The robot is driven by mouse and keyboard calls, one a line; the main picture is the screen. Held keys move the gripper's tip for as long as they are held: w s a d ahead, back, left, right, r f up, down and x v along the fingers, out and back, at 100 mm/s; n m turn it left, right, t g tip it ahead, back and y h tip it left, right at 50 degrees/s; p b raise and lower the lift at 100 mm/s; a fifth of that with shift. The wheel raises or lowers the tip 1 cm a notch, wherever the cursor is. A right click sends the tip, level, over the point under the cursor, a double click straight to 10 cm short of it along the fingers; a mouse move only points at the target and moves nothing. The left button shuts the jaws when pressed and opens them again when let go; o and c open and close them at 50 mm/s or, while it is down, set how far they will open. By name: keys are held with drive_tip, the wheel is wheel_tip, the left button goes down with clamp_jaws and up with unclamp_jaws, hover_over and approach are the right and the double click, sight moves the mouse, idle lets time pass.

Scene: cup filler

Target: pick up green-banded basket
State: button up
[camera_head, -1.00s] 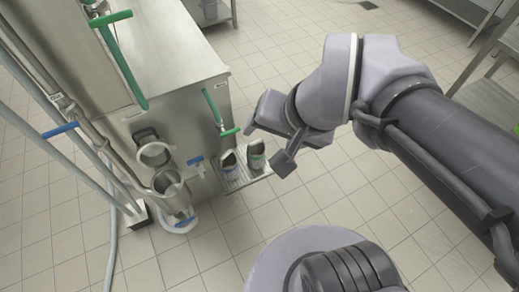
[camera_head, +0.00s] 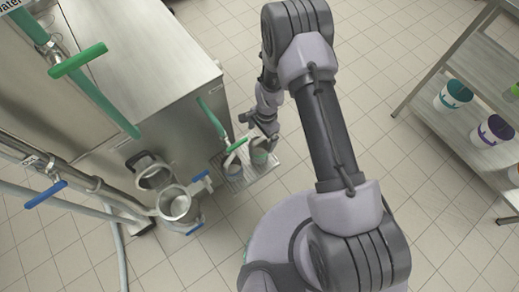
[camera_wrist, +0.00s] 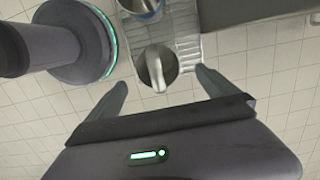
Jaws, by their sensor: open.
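The green-banded basket (camera_head: 260,158) is a small grey cup-like vessel on the slatted metal tray (camera_head: 265,174) at the side of the steel machine. A similar basket (camera_head: 233,169) stands beside it on the left. My gripper (camera_head: 262,126) is at the far side of the green-banded basket in the head view. In the wrist view my gripper (camera_wrist: 162,84) is open, with its fingers apart and a grey basket (camera_wrist: 168,62) ahead between them, probably the green-banded one. Its band is not visible there. The other basket, with a blue band (camera_wrist: 142,8), is at the top edge.
A metal pitcher-like holder (camera_head: 178,205) is near the lower left. A shelf (camera_head: 435,110) with coloured cups is at the right.

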sight(259, 145)
drive_tip(key=f+b, duration=0.1)
drive_tip(key=f, duration=0.1)
drive_tip(key=f+b, duration=0.1)
drive_tip(key=f, duration=0.2)
drive_tip(key=s+a+f+b, duration=0.1)
drive_tip(key=f, duration=0.2)
drive_tip(key=shift+f, duration=0.15)
drive_tip(key=shift+d, duration=0.1)
drive_tip(key=shift+c, duration=0.9)
drive_tip(key=c, duration=1.5)
